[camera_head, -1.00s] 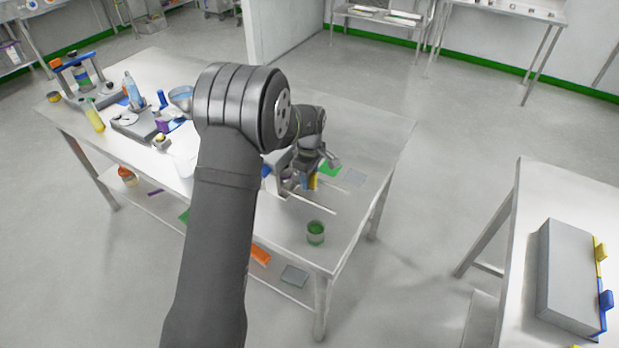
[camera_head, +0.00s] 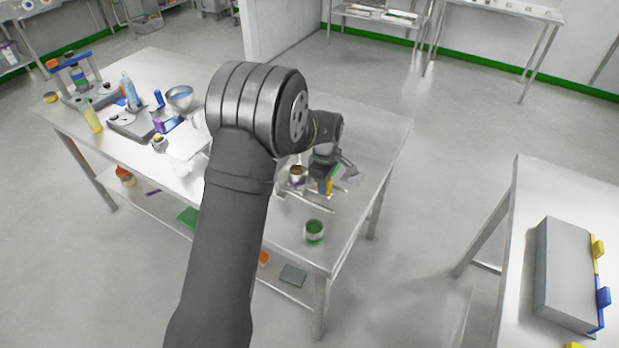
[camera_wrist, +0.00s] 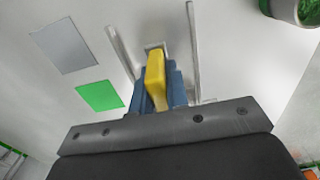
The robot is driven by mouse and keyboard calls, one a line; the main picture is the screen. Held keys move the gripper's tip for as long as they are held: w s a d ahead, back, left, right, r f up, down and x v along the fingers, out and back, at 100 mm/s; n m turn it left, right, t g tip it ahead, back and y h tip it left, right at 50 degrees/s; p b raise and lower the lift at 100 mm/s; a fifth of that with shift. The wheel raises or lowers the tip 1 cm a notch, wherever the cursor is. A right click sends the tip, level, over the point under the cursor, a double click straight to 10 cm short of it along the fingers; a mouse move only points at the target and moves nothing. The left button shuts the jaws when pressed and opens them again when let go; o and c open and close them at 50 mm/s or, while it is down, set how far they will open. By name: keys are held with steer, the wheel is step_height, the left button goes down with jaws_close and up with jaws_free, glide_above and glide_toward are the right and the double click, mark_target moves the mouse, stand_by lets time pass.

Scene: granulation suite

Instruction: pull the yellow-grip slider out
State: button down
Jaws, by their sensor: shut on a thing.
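The slider's yellow grip (camera_wrist: 155,78) is between the blue fingers of my gripper (camera_wrist: 158,88) in the wrist view. My gripper is shut on it. In the head view the yellow grip (camera_head: 328,187) shows small beside the gripper's blue fingers (camera_head: 322,185), low over the front right part of the table. Two pale rails (camera_wrist: 193,50) run on either side of the grip in the wrist view. The slider's body is mostly hidden behind the grip and fingers.
A green cup (camera_head: 314,232) stands near the table's front corner. A small jar (camera_head: 297,174) is just left of the gripper. Green (camera_wrist: 100,95) and grey (camera_wrist: 62,46) flat squares lie left of it. A grey box (camera_head: 565,275) sits on the right table.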

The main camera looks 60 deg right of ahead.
steer(key=s, duration=0.7)
steer(key=c, duration=1.5)
jaws_free()
steer(key=shift+s, duration=0.15)
steer(key=shift+o, duration=0.5)
steer(key=shift+r, duration=0.35)
step_height(320, 180, up, 17)
steer(key=shift+f, duration=0.25)
